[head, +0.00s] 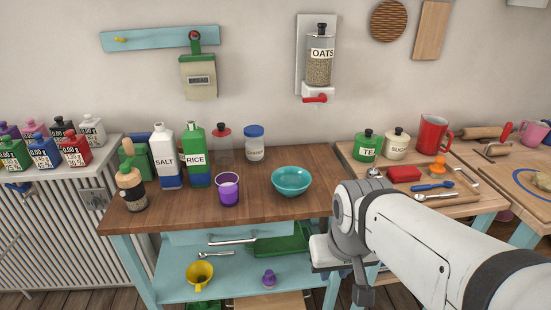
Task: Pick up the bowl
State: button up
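A teal bowl (291,181) stands upright on the wooden top of the middle table, near its front right part. It looks empty. My arm comes in from the lower right, and its end, my gripper (352,281), is in front of the table, to the right of and nearer than the bowl. It does not touch the bowl.
A purple cup (228,190) stands left of the bowl, with a white jar (254,143) behind. Salt (165,160) and rice (196,158) bottles and a pepper mill (131,188) stand further left. A green pan (278,243) is on the lower shelf. The tabletop right of the bowl is clear.

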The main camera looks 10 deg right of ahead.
aim_at(291, 181)
jog(key=i, duration=0.85)
jog(key=u, duration=0.05)
